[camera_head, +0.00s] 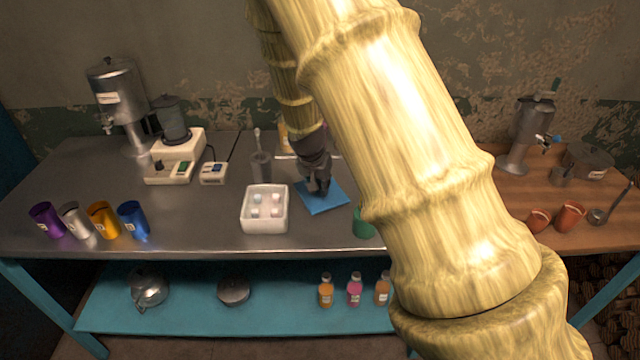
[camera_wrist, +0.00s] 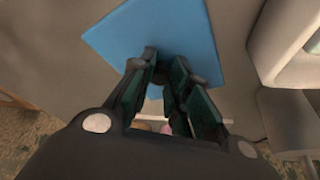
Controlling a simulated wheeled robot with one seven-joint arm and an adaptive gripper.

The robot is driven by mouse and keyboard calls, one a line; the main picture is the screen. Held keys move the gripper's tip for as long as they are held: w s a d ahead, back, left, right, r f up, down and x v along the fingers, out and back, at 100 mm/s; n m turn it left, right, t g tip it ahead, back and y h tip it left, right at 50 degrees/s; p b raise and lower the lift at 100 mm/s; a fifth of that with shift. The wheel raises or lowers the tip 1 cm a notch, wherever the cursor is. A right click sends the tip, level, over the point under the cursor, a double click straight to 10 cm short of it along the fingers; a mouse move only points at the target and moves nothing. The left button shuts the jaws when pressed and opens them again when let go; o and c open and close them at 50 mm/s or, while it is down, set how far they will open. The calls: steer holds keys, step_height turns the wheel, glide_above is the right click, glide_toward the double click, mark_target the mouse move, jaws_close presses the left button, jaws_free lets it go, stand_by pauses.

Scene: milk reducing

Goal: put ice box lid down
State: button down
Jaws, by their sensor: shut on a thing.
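The ice box lid (camera_head: 328,203) is a flat blue square beside the right side of the white ice box (camera_head: 264,227). My gripper (camera_head: 319,188) is above the lid's middle, its fingers pointing down. In the wrist view my gripper (camera_wrist: 174,68) is shut on a small dark knob at the middle of the blue lid (camera_wrist: 205,32). The knob is mostly hidden by the fingers. The lid looks level, at or very near the metal table top; I cannot tell whether it touches. The ice box is uncovered, with several pale cubes inside.
A green cup (camera_head: 362,224) stands close to the lid's front right. A grey cylindrical holder (camera_head: 261,167) is behind the ice box. Several coloured metal cups, including a blue one (camera_head: 133,220), are at left. The metal table (camera_head: 190,215) is bare between them and the box.

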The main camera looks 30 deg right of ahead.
steer(key=shift+f, duration=0.2)
steer(key=c, duration=1.3)
jaws_free()
steer(key=shift+r, duration=0.1)
steer(key=shift+b+v, duration=0.75)
steer(key=shift+v, duration=5.3)
steer(key=shift+w+d, duration=0.1)
